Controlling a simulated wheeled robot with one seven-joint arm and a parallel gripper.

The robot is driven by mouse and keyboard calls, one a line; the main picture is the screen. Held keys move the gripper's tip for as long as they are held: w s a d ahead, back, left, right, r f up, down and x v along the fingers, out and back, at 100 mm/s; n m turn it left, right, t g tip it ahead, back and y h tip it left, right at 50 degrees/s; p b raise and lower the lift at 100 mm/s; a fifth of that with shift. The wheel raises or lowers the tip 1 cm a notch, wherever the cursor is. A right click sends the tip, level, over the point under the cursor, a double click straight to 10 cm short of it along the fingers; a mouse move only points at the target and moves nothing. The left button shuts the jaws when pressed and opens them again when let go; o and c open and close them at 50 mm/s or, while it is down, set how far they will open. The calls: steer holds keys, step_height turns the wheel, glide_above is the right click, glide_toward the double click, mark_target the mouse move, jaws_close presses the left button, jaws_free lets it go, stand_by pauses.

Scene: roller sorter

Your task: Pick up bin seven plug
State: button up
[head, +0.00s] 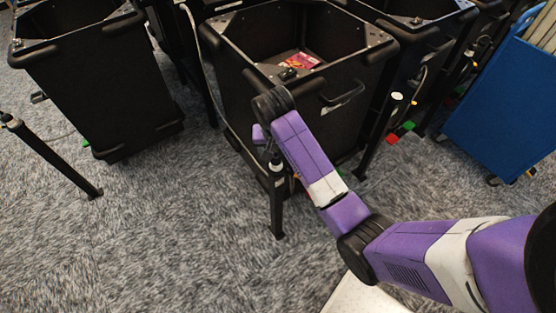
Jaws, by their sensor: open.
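My purple arm reaches in from the lower right and bends down at its black wrist joint. My gripper (267,145) is at the near left corner of the middle black bin (262,82), above the top of a black post (277,205). Most of the gripper is hidden behind my forearm, and its fingers are hard to make out. It is open, and I see nothing held in it. I cannot pick out the bin seven plug for sure. A pale cable (203,62) runs down the bin's left side towards this corner.
A red and yellow packet (301,61) lies inside the middle bin. Another black bin (95,85) stands at the left, with a separate black post (55,160) near it. A blue cart (510,95) stands at the right. Grey carpet (150,235) is clear in front.

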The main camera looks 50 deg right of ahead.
mark_target(276, 157)
steer(key=shift+s+x, duration=0.2)
steer(key=shift+x, duration=3.4)
jaws_close()
